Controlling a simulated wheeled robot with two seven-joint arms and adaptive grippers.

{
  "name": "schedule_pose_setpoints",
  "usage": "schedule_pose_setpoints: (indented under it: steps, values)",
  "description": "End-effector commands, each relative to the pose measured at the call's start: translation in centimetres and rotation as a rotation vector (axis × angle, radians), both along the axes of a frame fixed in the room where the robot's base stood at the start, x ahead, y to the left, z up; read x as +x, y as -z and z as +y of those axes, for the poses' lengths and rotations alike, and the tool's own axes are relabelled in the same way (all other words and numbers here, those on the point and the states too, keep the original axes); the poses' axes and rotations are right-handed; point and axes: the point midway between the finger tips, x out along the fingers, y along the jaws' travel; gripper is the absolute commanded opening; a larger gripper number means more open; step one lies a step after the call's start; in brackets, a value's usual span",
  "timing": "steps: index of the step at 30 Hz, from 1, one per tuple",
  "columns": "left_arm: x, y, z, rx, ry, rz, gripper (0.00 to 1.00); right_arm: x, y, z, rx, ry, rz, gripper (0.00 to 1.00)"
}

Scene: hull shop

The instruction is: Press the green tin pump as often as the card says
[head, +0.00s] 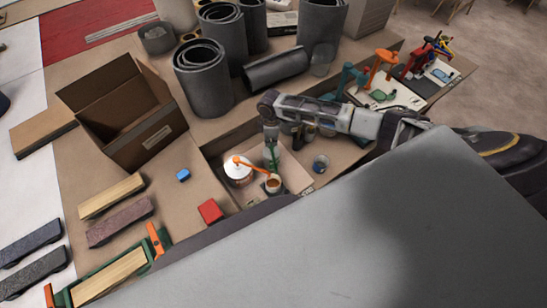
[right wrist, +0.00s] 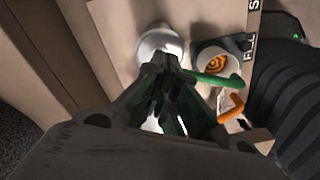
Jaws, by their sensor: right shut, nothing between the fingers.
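The green pump (head: 273,154) rises from a tin in the low cardboard tray, beside a white tin (head: 238,174) with an orange pump (head: 246,163). In the right wrist view its green spout (right wrist: 218,78) reaches out over a cup (right wrist: 203,50) with an orange spiral inside. My right gripper (head: 271,139) points down directly over the green pump, shut and empty; its fingertips (right wrist: 165,75) cover the pump's top, so I cannot tell whether they touch. No readable count card shows. My left gripper is out of view.
An open cardboard box (head: 122,112) is at left, grey rolls (head: 203,78) behind. A red block (head: 210,211) and a blue block (head: 183,175) lie in front. A label reading "FILL" (right wrist: 252,35) edges the tray.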

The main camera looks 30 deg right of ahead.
Motion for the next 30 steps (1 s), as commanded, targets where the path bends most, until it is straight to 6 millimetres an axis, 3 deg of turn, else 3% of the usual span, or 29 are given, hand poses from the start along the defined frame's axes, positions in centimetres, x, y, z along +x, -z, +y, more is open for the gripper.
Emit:
schedule_pose_setpoints:
  steps: [8, 30]
  values:
    - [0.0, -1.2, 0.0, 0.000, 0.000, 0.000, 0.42, -0.1, -1.0, 0.0, 0.001, 0.000, 0.002, 0.00]
    - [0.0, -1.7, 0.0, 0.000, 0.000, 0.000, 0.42, 0.0, -2.5, 0.0, 0.000, 0.001, 0.000, 0.00]
